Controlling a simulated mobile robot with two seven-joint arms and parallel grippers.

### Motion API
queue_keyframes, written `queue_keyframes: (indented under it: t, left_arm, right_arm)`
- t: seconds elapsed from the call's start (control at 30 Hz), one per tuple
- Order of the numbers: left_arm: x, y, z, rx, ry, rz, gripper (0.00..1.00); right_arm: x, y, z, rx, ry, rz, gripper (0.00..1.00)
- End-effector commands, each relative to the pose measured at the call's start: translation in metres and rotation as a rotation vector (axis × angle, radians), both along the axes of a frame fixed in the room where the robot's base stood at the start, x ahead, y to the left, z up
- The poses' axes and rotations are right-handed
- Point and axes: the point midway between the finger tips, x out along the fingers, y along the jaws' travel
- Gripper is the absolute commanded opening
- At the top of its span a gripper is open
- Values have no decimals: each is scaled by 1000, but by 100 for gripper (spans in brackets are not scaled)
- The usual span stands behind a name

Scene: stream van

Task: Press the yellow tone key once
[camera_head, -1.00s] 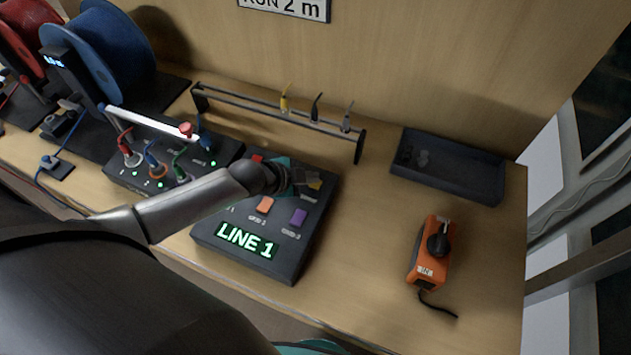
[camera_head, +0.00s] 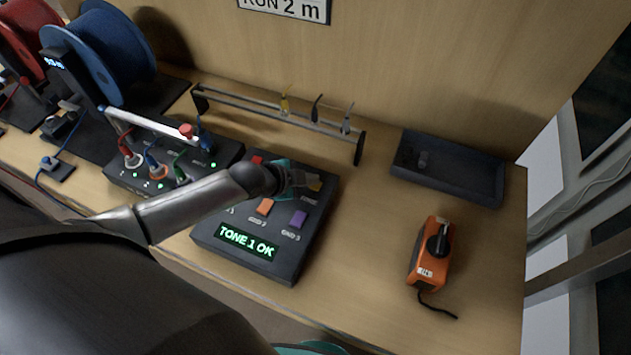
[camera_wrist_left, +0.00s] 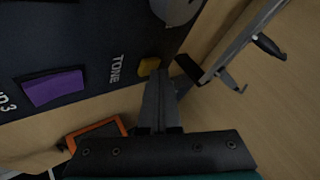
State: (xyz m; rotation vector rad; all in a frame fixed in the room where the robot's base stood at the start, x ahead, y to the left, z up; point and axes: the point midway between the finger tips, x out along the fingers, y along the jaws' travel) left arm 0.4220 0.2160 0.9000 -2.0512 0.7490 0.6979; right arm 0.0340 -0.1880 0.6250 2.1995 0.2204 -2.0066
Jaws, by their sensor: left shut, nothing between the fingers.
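The yellow tone key (camera_head: 316,185) is on the dark key box (camera_head: 211,239), mostly hidden behind my left gripper (camera_head: 312,181) in the head view. In the left wrist view the yellow key (camera_wrist_left: 149,67) shows beside the printed word TONE, right at the tips of my left gripper (camera_wrist_left: 158,74). The fingers are shut and empty; whether they touch the key I cannot tell. The box's green display (camera_head: 246,241) reads "TONE 1 OK". My right gripper is out of view.
An orange key (camera_head: 265,207) and a purple key (camera_head: 298,219) are near the gripper. A tool rack (camera_head: 280,121) stands behind the box. A dark tray (camera_head: 448,170) and an orange device (camera_head: 430,255) are to the right, with bare bench between.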

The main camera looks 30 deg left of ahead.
Motion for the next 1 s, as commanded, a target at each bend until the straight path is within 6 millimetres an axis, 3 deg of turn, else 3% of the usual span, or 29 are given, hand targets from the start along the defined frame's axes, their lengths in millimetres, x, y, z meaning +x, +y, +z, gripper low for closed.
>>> queue_keyframes:
  t: [0.2, 0.6, 1.0]
  left_arm:
    - [0, 0, 13, 1, 0, -1, 0]
    - [0, 0, 15, 0, -2, -1, 0]
    - [1, 0, 55, 0, -2, 0, 0]
  right_arm:
    - [0, 0, 13, 0, 0, 0, 50]
    - [0, 0, 16, 0, 0, 0, 50]
    - [0, 0, 55, 0, 0, 0, 50]
